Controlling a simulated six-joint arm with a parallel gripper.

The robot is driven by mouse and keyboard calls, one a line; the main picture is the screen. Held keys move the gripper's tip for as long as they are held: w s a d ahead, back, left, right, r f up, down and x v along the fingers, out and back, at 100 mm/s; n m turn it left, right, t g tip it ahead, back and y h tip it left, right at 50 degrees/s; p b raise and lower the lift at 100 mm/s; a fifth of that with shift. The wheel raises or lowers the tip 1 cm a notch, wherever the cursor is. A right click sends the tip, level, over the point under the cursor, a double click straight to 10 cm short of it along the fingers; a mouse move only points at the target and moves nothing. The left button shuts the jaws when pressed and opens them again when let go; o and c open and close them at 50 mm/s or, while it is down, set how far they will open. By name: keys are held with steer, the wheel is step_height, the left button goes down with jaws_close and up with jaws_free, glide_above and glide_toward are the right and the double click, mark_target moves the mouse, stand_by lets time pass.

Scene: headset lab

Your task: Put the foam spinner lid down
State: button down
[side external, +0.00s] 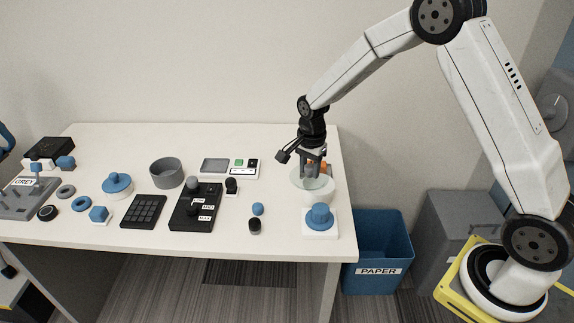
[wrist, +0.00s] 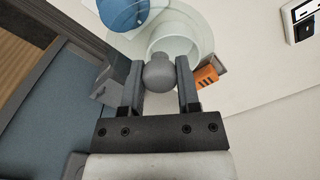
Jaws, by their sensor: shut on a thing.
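The foam spinner lid (wrist: 203,36) is a clear, round disc with a grey ball-shaped knob (wrist: 160,73). My gripper (wrist: 160,82) is shut on that knob, with one finger on each side. In the side view my gripper (side external: 314,171) points down at the right end of the table, and the pale lid (side external: 305,183) shows just under it. A white round bowl (side external: 319,196) is below the lid, partly hidden by it. I cannot tell whether the lid touches the bowl.
A blue knob on a white base (side external: 320,217) stands close in front of the bowl. An orange piece (wrist: 207,76) is beside my right finger. A white panel (side external: 230,168) and a grey ring-shaped bowl (side external: 166,172) are further left. A blue paper bin (side external: 378,248) stands off the table's right edge.

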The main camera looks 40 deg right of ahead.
steer(key=shift+w, duration=0.1)
steer(key=w+f, duration=0.4)
steer(key=w, duration=0.5)
glide_above(277, 188)
steer(key=shift+s+f, duration=0.15)
steer(key=shift+f, duration=1.25)
steer(key=shift+s+f, duration=0.15)
steer(key=shift+f, duration=1.2)
steer(key=shift+w+f, duration=0.15)
steer(key=shift+f, duration=1.6)
steer(key=shift+f, duration=0.15)
steer(key=shift+c, duration=1.6)
jaws_free()
